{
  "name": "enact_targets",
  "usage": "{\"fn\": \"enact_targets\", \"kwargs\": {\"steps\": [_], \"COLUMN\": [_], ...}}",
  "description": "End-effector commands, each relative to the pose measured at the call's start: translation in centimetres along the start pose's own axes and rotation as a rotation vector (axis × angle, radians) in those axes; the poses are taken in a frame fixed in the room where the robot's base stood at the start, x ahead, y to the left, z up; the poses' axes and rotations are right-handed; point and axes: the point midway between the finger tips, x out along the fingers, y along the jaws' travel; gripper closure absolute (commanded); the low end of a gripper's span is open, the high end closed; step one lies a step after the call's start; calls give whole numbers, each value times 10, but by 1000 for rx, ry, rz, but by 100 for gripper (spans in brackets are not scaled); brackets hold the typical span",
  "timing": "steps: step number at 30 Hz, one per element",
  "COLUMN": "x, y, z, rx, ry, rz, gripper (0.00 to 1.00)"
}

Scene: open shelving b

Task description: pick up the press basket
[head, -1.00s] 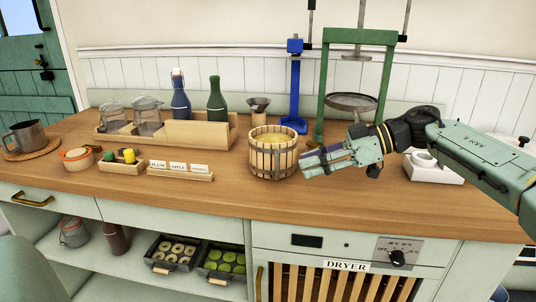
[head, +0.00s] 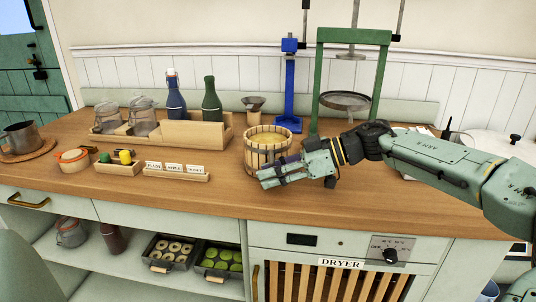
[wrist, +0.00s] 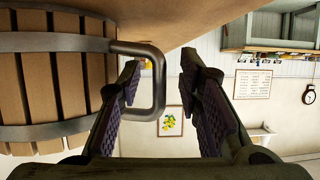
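The press basket (head: 266,154) is a round wooden-slat tub with metal hoops and pale yellowish contents, upright on the wooden counter. In the wrist view its slats and hoops (wrist: 55,85) fill the left side, and its dark metal handle (wrist: 158,80) sticks out to the right. My gripper (head: 275,178) is at the basket's front right side. In the wrist view my gripper (wrist: 168,105) is open, with the handle's outer bar appearing between the two padded fingers. I cannot tell whether a finger touches it. My gripper hides the basket's lower right side in the head view.
A green press frame (head: 320,90) and a blue stand (head: 290,90) are behind the basket. A wooden bottle rack (head: 195,135) and a row of labelled cards (head: 180,174) lie to its left. The counter front edge is close below my gripper.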

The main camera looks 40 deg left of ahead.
Motion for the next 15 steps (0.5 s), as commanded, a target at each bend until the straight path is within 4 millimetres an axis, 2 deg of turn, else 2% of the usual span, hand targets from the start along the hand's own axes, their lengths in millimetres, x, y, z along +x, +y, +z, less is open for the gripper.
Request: {"fn": "enact_targets", "kwargs": {"steps": [2,13,15], "x": [0,0,0], "y": [0,0,0], "z": [0,0,0], "rx": [0,-1,-1], "ry": [0,0,0], "rz": [0,0,0], "gripper": [75,100,100]}}
